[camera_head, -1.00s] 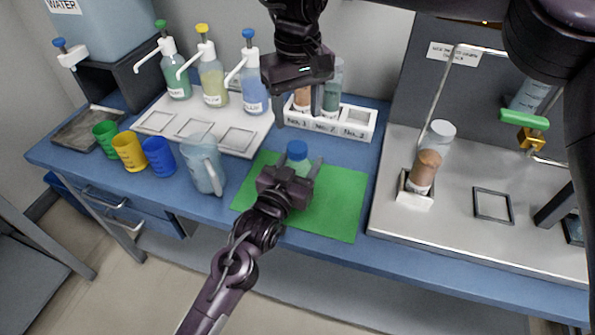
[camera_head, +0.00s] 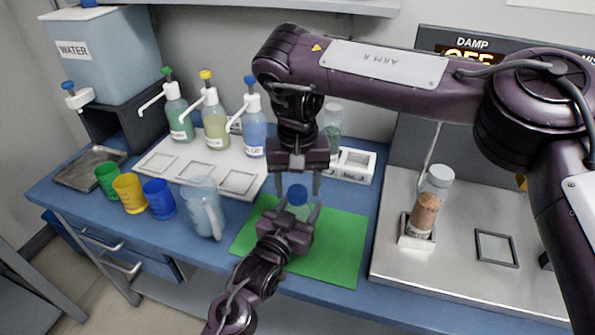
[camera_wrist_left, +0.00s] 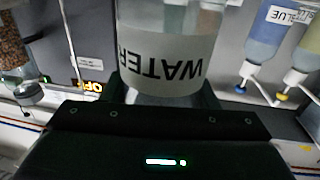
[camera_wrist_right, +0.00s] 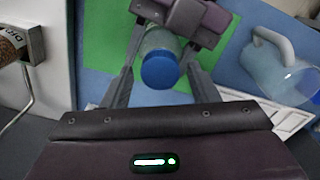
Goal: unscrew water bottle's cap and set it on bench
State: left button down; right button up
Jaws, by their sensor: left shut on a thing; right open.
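The water bottle (camera_head: 299,208) stands over the green mat (camera_head: 335,245), with its blue cap (camera_head: 297,195) on top. My left gripper (camera_head: 298,216) is shut on the bottle's body from the front; the label "WATER" on the bottle (camera_wrist_left: 165,60) shows in the left wrist view. My right gripper (camera_head: 298,186) points down from above, open, with its fingers on either side of the cap and empty. In the right wrist view the cap (camera_wrist_right: 160,70) lies between the open fingers, apart from them.
A clear pitcher (camera_head: 203,208) and coloured cups (camera_head: 160,199) stand left of the mat. Pump bottles (camera_head: 214,120) stand behind. A white rack (camera_head: 357,166) is behind the mat. A grey platform (camera_head: 460,255) with a brown-filled vial (camera_head: 426,212) is at right. Bare mat lies right of the bottle.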

jog(key=shift+f, duration=0.2)
jog(key=shift+c, duration=0.2)
jog(key=c, duration=1)
